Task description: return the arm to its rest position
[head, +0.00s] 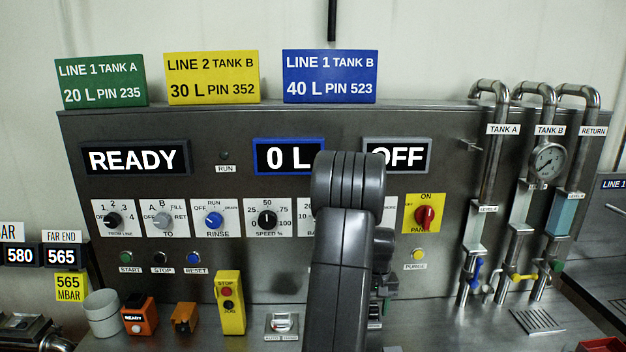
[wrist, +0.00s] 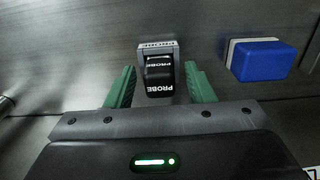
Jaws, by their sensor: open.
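My gripper (wrist: 160,88) shows in the wrist view with its two green fingers apart. A black probe (wrist: 160,75) labelled PROBE stands in a grey holder (wrist: 145,48) just beyond and between the fingertips.
The steel panel (head: 220,270) carries knobs, buttons and displays reading READY, 0 L and OFF. A yellow pendant (head: 230,303), an orange box (head: 139,317) and a grey cup (head: 102,313) stand left on the ledge. Pipes (head: 490,150) rise at right. A blue block (wrist: 260,60) lies right of the probe.

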